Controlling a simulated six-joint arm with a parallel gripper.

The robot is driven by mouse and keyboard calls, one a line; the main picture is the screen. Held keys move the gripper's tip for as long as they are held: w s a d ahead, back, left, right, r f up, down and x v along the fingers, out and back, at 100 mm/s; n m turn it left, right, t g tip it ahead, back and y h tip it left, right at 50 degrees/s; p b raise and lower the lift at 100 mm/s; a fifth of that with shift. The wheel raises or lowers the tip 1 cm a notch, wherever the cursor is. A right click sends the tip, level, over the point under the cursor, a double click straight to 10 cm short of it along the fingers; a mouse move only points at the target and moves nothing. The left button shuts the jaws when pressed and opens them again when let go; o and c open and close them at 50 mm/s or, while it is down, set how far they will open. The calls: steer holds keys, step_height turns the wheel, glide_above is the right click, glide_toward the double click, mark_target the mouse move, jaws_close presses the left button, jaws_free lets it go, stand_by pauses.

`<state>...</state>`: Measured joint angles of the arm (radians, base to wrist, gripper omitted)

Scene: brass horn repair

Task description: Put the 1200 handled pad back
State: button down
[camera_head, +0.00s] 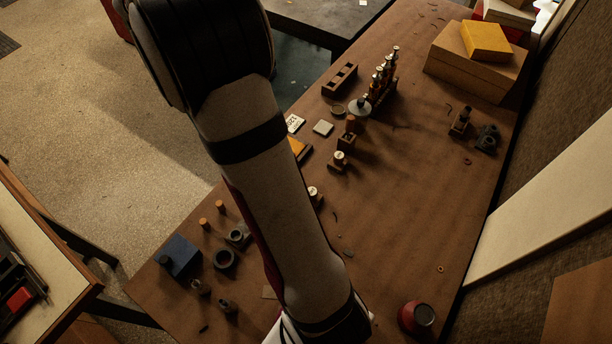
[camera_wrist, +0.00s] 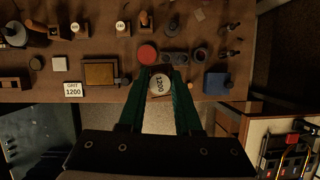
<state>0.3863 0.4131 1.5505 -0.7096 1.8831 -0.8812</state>
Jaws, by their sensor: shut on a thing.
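My gripper (camera_wrist: 160,88) shows in the wrist view with two green fingers. It is shut on the handled pad (camera_wrist: 159,84), whose pale round top reads 1200. The pad's underside is hidden. A white card reading GRIT 1200 (camera_wrist: 73,90) lies left of the pad; it also shows in the head view (camera_head: 294,123). Between card and gripper is a wooden tray with a yellowish inside (camera_wrist: 101,73). Other handled pieces with pale round labels, one in the wrist view (camera_wrist: 121,26) and one in the head view (camera_head: 340,157), stand on the table. My arm hides the gripper in the head view.
A red round thing (camera_wrist: 147,54) is just beyond the fingertips, beside dark rings (camera_wrist: 178,57). A blue box (camera_wrist: 217,82) stands right of the gripper. A slotted wooden block (camera_head: 340,79) and small bottles (camera_head: 385,75) stand farther off. The table's right middle (camera_head: 430,210) is largely clear.

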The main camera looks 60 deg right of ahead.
steer(key=s+d+f+m, duration=0.1)
steer(key=s+d+f, duration=0.4)
steer(key=s+d, duration=0.5)
steer(key=s+d+f+m, duration=0.1)
steer(key=s+d+f, duration=0.45)
steer(key=s, duration=0.85)
steer(key=shift+y, duration=0.4)
steer(key=w+f, duration=0.2)
steer(key=w, duration=0.1)
steer(key=w+f, duration=0.2)
steer(key=w, duration=0.2)
steer(key=w+f, duration=0.3)
steer(key=w, duration=0.1)
steer(key=shift+d, duration=0.2)
step_height(320, 180, down, 4)
steer(key=shift+w, duration=0.15)
steer(key=shift+f, duration=0.15)
steer(key=c, duration=0.6)
jaws_free()
